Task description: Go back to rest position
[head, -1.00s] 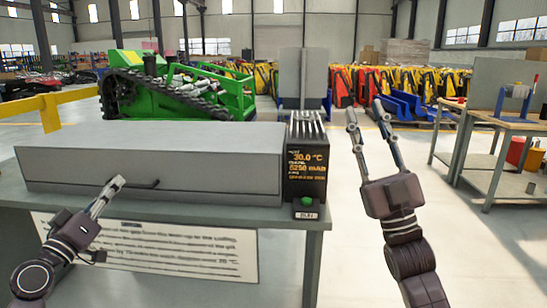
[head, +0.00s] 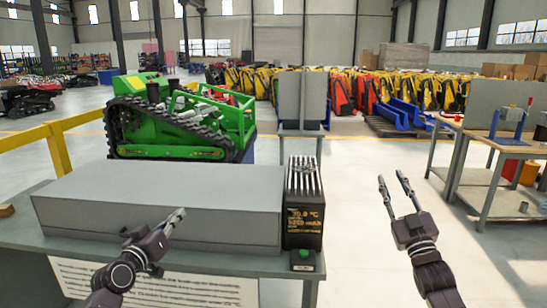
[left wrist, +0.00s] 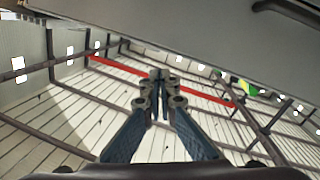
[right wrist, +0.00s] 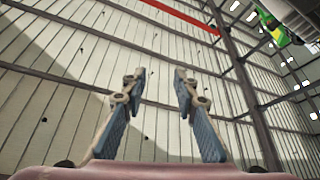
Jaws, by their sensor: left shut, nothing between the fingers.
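My left gripper (head: 180,214) is in front of the long grey box on the workbench. Its fingers are together with nothing between them; the left wrist view (left wrist: 160,75) also shows the fingertips meeting. My right gripper (head: 392,178) is to the right of the bench, over open floor. Its fingers point up and stand apart with nothing between them, as the right wrist view (right wrist: 160,75) shows too.
The grey box (head: 150,205) and a black charger-like unit with a display (head: 304,215) stand on the workbench (head: 190,258). A green tracked carrier (head: 175,125) is behind, beside a yellow rail (head: 58,148). Another table (head: 480,205) stands at right, with free floor between.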

